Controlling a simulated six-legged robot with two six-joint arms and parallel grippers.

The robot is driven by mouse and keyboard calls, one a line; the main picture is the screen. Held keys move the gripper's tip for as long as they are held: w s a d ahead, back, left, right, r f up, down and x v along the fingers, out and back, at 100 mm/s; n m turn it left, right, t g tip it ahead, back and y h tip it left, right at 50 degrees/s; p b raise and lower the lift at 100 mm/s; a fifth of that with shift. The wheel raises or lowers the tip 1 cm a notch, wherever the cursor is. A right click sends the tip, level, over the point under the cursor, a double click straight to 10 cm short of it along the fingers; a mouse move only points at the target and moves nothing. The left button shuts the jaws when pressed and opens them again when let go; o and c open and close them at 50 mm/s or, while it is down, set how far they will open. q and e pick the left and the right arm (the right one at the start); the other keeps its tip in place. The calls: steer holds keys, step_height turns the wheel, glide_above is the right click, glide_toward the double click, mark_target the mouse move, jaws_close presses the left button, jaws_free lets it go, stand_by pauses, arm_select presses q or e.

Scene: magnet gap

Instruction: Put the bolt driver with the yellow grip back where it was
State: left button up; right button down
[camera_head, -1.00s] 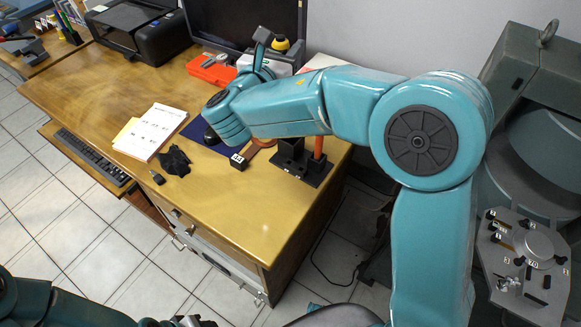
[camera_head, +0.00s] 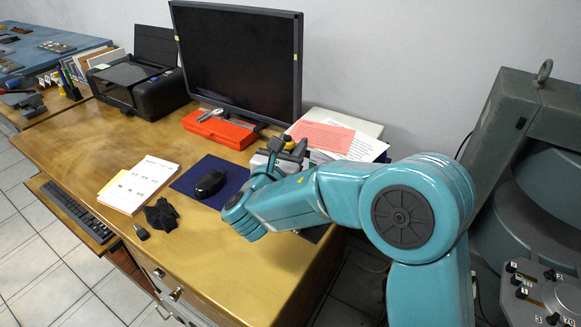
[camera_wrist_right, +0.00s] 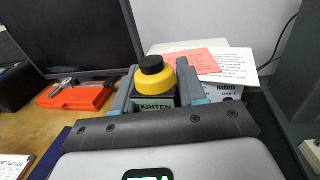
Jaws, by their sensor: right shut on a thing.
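The bolt driver with a yellow grip (camera_wrist_right: 154,80) stands between the fingers of my right gripper (camera_wrist_right: 155,92) in the right wrist view. It has a black knob on top and a dark body labelled "TIGHTEN". My right gripper (camera_head: 283,153) is shut on it. The driver's lower end is hidden. Most of the dark stand (camera_head: 316,235) is hidden behind my right arm; only an edge shows below it. My left gripper is out of view.
A red case (camera_head: 220,130) lies before the monitor (camera_head: 240,60). Papers (camera_head: 322,136) lie behind my right gripper. A black mouse (camera_head: 210,184) sits on a blue mat (camera_head: 190,176). A notepad (camera_head: 140,184) and black cloth (camera_head: 162,215) lie left.

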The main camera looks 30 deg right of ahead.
step_height(320, 180, down, 5)
steer(key=shift+r+b, duration=0.15)
steer(key=shift+b, duration=0.35)
steer(key=shift+r, duration=0.15)
steer(key=c, duration=0.6)
jaws_free()
steer(key=shift+f, duration=0.25)
steer(key=shift+c, duration=0.2)
steer(key=shift+r, duration=0.1)
steer(key=v, duration=1.2)
